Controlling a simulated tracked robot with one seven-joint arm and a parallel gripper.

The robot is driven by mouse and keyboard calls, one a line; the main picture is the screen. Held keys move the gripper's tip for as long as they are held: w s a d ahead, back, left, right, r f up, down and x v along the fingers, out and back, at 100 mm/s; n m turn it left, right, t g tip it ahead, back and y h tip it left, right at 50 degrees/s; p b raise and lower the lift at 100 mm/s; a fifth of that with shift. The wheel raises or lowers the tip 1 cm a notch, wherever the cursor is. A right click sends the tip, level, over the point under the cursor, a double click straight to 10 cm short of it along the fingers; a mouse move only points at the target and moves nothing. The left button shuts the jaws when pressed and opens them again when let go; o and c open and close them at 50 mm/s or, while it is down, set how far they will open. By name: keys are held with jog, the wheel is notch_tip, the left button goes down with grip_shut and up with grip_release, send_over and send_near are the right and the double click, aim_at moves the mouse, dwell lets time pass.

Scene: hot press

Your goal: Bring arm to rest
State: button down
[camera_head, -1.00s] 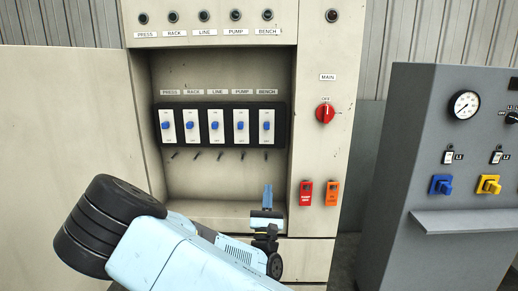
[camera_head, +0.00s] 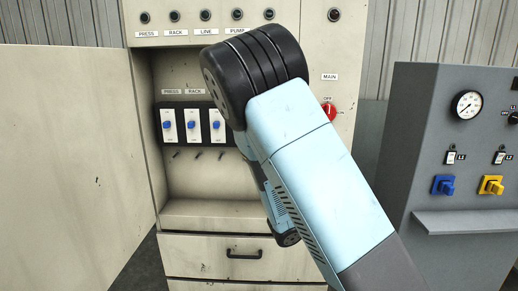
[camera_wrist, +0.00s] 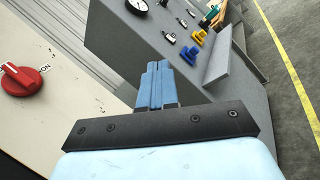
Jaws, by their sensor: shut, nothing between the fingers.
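My arm (camera_head: 320,165) is raised and folded in front of the cabinet in the head view, covering the right-hand breakers and the lower right of the cabinet. My gripper is hidden behind the arm there. In the wrist view my gripper (camera_wrist: 157,85) shows with its blue fingers together and nothing between them. It appears clear of any surface, with the grey console beyond its tips.
The open cabinet (camera_head: 215,214) holds a row of breakers (camera_head: 193,125). The red main switch (camera_head: 329,112) is partly covered; the wrist view shows it too (camera_wrist: 22,78). An open door (camera_head: 75,160) stands left. The grey console (camera_head: 440,260) with its shelf (camera_head: 470,220) stands right.

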jog(key=s+d+m+g+y, duration=0.6)
jog(key=s+m+g+y, duration=0.25)
jog(key=s+y, duration=0.35)
jog(key=s+a+r+m+t+y, duration=0.5)
jog(key=s+a+r+t+y, duration=0.3)
jog(key=r, duration=0.4)
jog(key=shift+s+a+r, duration=0.15)
jog(key=shift+s+r, duration=0.25)
jog(key=shift+s, duration=0.35)
jog(key=shift+s, duration=0.1)
